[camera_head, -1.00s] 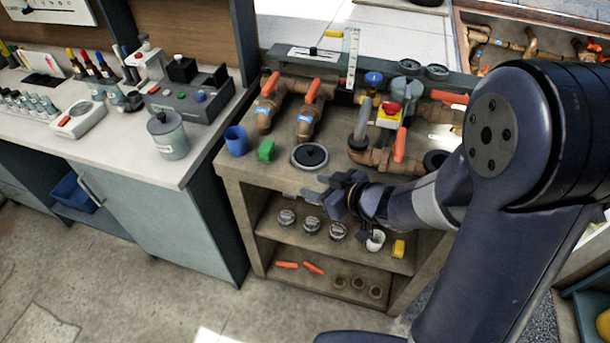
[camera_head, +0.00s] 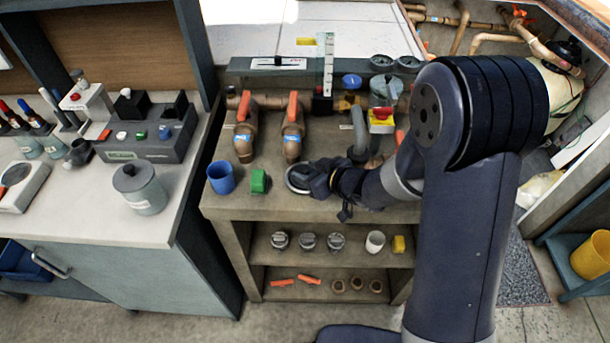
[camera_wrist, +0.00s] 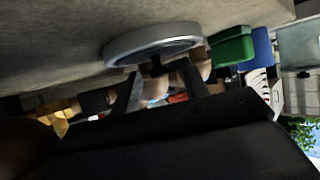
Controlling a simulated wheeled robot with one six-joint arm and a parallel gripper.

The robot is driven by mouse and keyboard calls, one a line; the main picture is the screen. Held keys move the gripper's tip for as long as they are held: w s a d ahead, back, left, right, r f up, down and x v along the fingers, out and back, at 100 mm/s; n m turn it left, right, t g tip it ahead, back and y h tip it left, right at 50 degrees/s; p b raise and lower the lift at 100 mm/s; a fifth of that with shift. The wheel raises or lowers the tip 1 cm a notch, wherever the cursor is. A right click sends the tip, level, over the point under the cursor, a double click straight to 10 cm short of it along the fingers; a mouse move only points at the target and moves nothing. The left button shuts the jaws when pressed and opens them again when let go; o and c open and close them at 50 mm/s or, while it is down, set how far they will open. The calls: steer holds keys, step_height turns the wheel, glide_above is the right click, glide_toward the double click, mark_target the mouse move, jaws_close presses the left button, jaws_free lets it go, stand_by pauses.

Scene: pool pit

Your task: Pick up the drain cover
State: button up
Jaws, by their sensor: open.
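The drain cover (camera_head: 294,177) is a round dark disc with a pale metal rim. It lies flat on the top of the wooden bench, near its front edge. My gripper (camera_head: 316,180) is at its right side in the head view and hides part of it. In the wrist view, which looks upside down, the drain cover's grey rim (camera_wrist: 150,43) is just beyond my gripper (camera_wrist: 162,76). The two fingers are spread apart with nothing held between them. Whether a fingertip touches the rim cannot be told.
A green block (camera_head: 259,181) and a blue cup (camera_head: 221,177) stand left of the cover. Brown pipes with orange handles (camera_head: 292,130) rise behind it. The shelf below holds several grey caps, a white cup (camera_head: 375,241) and a yellow block (camera_head: 399,244).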

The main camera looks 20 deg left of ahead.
jaws_close()
stand_by(0.3)
steer(key=shift+r, duration=0.1)
step_height(320, 180, up, 10)
steer(key=p, duration=0.2)
steer(key=shift+s, duration=0.15)
